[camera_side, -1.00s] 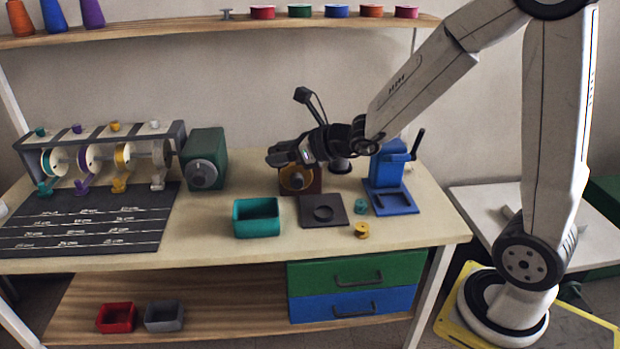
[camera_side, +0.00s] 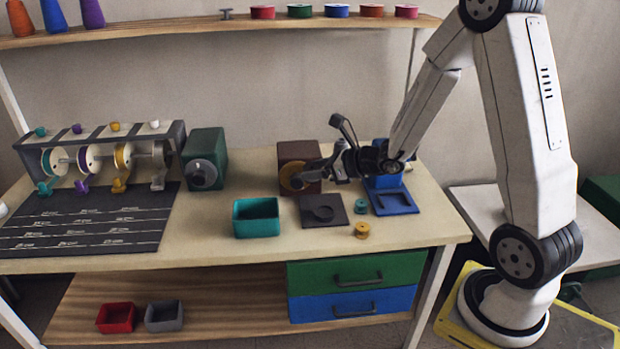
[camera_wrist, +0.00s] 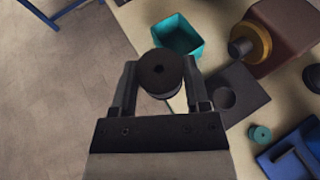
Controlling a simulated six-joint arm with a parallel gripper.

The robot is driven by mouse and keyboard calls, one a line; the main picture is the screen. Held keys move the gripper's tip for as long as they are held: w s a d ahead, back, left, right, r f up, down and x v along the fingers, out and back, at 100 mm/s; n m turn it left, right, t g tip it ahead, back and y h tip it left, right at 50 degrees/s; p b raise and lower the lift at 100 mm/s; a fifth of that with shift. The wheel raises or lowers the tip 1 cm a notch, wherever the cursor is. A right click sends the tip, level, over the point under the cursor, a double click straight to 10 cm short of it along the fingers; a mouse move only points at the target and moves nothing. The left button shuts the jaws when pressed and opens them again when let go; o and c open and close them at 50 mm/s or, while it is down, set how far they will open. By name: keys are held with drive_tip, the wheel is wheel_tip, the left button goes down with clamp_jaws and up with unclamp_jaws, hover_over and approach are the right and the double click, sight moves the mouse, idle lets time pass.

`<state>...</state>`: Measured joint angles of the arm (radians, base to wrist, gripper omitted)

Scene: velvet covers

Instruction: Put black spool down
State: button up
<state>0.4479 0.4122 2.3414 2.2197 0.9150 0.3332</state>
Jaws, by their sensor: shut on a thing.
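In the side view the spool is hard to tell from the dark fingers. A dark square plate with a round recess (camera_side: 323,210) lies on the bench in front of and below my gripper. It also shows in the wrist view (camera_wrist: 248,98), right of the spool. Nothing is in its recess.
A teal open bin (camera_side: 256,218) stands left of the plate. A brown box with a yellow disc (camera_side: 297,161) is behind my gripper. A blue fixture (camera_side: 395,201) stands to the right.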

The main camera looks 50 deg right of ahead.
drive_tip(key=s+d+f, duration=0.7)
drive_tip(key=d+f, duration=0.1)
drive_tip(key=f, duration=0.1)
drive_tip(key=shift+s+d, duration=0.15)
drive_tip(key=shift+s, duration=0.25)
drive_tip(key=shift+w, duration=0.1)
drive_tip(key=w+d+f, duration=0.1)
drive_tip(key=w+f, duration=0.1)
drive_tip(key=w, duration=0.1)
drive_tip(key=w+d+f, duration=0.1)
drive_tip(key=w+f, duration=0.2)
drive_tip(key=w, duration=0.1)
drive_tip(key=w+d+f, duration=0.2)
drive_tip(key=w, duration=0.2)
drive_tip(key=shift+f, duration=0.3)
drive_tip(key=shift+w+d+f, duration=0.15)
drive_tip(key=shift+w+f, duration=0.4)
drive_tip(key=shift+f, duration=0.05)
